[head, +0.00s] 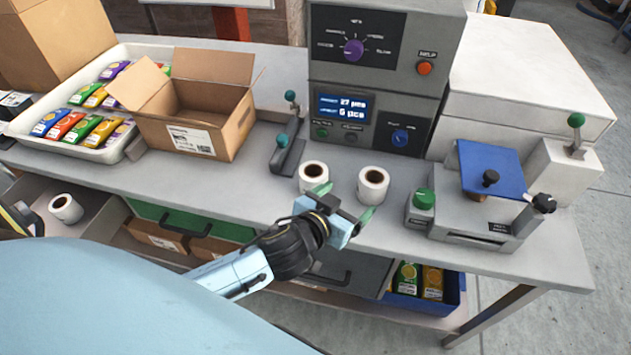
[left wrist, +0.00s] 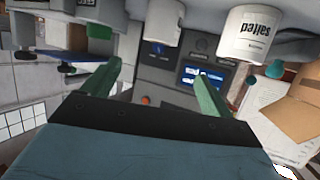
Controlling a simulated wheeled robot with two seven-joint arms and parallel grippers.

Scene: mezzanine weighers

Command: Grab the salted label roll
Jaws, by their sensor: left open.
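The salted label roll (head: 313,179) is the left one of two white rolls standing on the grey bench in the head view. Its printed word "salted" reads clearly in the left wrist view (left wrist: 246,38), at the top right. A second white roll (head: 373,187) stands to its right; it also shows in the left wrist view (left wrist: 158,22), its label unreadable. My left gripper (head: 343,202) is open and empty in front of the two rolls. Its left fingertip overlaps the salted roll's lower edge in the head view; contact cannot be told. Both green fingers show in the left wrist view (left wrist: 157,68).
A weigher with a screen (head: 343,108) stands behind the rolls. A lever stand (head: 287,155) and open carton (head: 195,110) are left; a blue-topped device (head: 490,168) is right. Another roll (head: 66,208) lies in an open drawer. A tray (head: 125,52) holds coloured packets.

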